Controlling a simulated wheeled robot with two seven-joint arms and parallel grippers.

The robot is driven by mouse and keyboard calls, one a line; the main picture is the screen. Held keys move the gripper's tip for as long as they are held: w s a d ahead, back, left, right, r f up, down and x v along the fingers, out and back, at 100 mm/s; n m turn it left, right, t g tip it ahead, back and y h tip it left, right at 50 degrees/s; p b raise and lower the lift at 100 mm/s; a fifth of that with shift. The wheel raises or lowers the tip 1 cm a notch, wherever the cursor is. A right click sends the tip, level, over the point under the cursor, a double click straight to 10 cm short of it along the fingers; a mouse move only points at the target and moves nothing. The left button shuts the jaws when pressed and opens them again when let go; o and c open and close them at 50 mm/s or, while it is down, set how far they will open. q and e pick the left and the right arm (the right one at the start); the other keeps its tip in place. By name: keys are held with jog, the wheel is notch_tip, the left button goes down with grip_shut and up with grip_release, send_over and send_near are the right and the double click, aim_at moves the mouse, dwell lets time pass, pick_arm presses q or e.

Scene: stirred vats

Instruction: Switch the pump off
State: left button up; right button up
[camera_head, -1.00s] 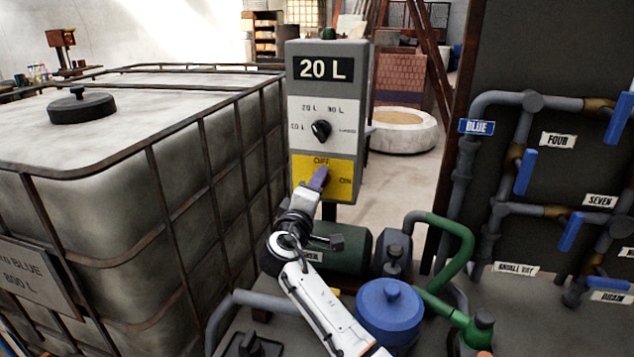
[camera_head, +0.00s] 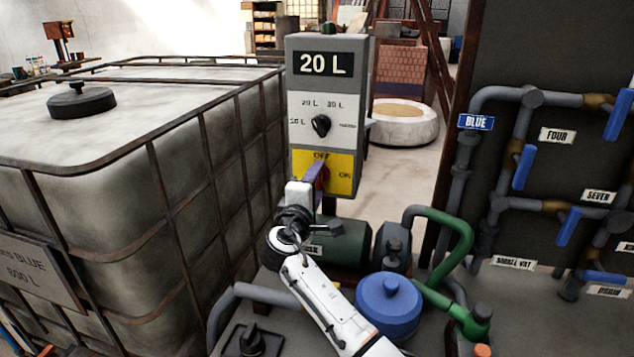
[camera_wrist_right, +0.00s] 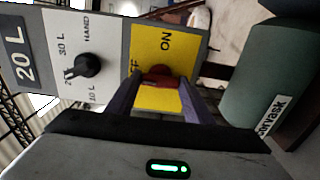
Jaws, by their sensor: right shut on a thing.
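The grey control box (camera_head: 364,100) stands upright with a "20 L" display, a black dial (camera_head: 320,125) and a yellow switch plate (camera_head: 343,184) marked OFF at top and ON at right. The red switch handle (camera_head: 323,175) shows beside my right gripper (camera_head: 315,176). In the right wrist view, the red handle (camera_wrist_right: 157,77) sits between the purple fingertips of my right gripper (camera_wrist_right: 160,90), which is shut on it. The fingers partly cover the handle and the OFF word, so I cannot tell exactly where it points. My left gripper is not in view.
A large caged tank (camera_head: 120,200) stands close on the left. A green pump motor (camera_head: 345,243) and a blue lidded vessel (camera_head: 388,305) lie below the box near my right arm. A dark panel with pipes and blue valve levers (camera_head: 523,168) stands on the right.

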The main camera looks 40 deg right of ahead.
jog(key=o, duration=1.1)
jog(key=shift+c, duration=0.2)
jog(key=shift+a, duration=0.15)
jog(key=b+v, duration=0.1)
jog(key=v, duration=0.9)
jog(key=shift+b, duration=0.35)
jog(key=shift+s, duration=0.15)
